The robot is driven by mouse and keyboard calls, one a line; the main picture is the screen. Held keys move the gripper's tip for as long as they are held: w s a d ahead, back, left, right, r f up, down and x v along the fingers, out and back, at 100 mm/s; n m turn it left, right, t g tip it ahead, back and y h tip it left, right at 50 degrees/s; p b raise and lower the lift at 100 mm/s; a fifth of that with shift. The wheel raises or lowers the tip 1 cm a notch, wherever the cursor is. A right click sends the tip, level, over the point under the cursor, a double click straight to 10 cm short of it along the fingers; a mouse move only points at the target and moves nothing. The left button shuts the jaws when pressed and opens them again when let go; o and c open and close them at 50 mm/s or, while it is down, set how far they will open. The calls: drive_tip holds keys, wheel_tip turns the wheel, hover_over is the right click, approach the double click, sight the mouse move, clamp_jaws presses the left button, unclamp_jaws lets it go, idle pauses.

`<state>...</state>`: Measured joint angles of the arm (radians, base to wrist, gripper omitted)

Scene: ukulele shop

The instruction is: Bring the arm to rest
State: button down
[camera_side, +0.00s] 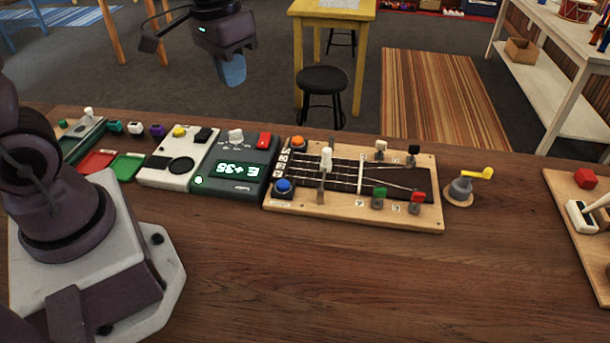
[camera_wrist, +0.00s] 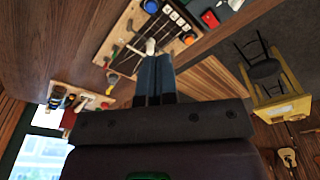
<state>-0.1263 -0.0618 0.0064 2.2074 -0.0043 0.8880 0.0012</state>
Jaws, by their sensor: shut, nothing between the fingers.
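My gripper (camera_side: 231,70) hangs at the top of the side view, in the air past the workbench's far edge and well apart from everything on it. Its blue fingers are together, with nothing held. In the wrist view my gripper (camera_wrist: 153,62) shows as two blue fingers side by side, shut. A wooden fretboard rig (camera_side: 352,207) with coloured knobs and strings lies on the workbench; it also shows beyond the fingers in the wrist view (camera_wrist: 128,28).
The wooden workbench (camera_side: 330,280) carries a tuner reading "E +35" (camera_side: 235,170), a white box (camera_side: 163,178), a grey peg with yellow handle (camera_side: 461,188) and a board (camera_side: 570,205) at right. A black stool (camera_side: 322,80) and yellow table (camera_side: 330,8) stand behind. The bench front is clear.

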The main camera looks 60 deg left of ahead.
drive_tip(key=s+d+r+m+t, duration=0.1)
drive_tip(key=s+d+r+t, duration=0.2)
drive_tip(key=s+r, duration=0.4)
drive_tip(key=shift+s+d+m+t, duration=0.35)
drive_tip(key=shift+s+t, duration=0.35)
drive_tip(key=shift+s, duration=0.55)
